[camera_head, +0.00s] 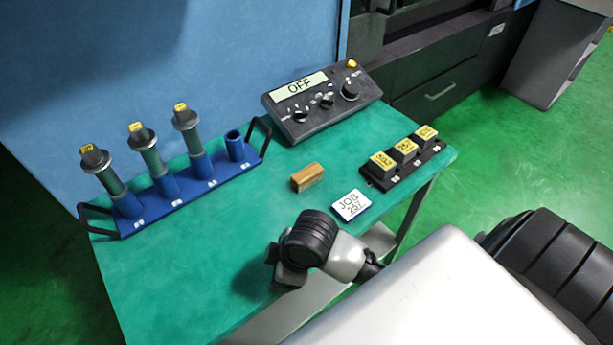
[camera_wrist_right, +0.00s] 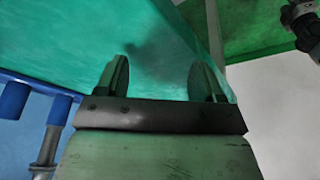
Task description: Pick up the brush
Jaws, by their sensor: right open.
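The brush appears to be the small brown block (camera_head: 307,177) lying on the green table (camera_head: 240,215), left of the white JOB 257 card. My right arm comes in from the lower right in the head view, and its dark wrist end (camera_head: 288,270) is over the table's front part, nearer the camera than the brush and apart from it. In the right wrist view my right gripper (camera_wrist_right: 160,82) has its two fingers spread with nothing between them. The brush does not show in that view. My left gripper is not seen.
A blue rack (camera_head: 150,210) with several holders stands at the left. A control box (camera_head: 322,102) reading OFF is at the back. A black tray (camera_head: 405,165) with yellow-topped blocks is at the right. The JOB card (camera_head: 350,205) lies near the brush. The front left table is clear.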

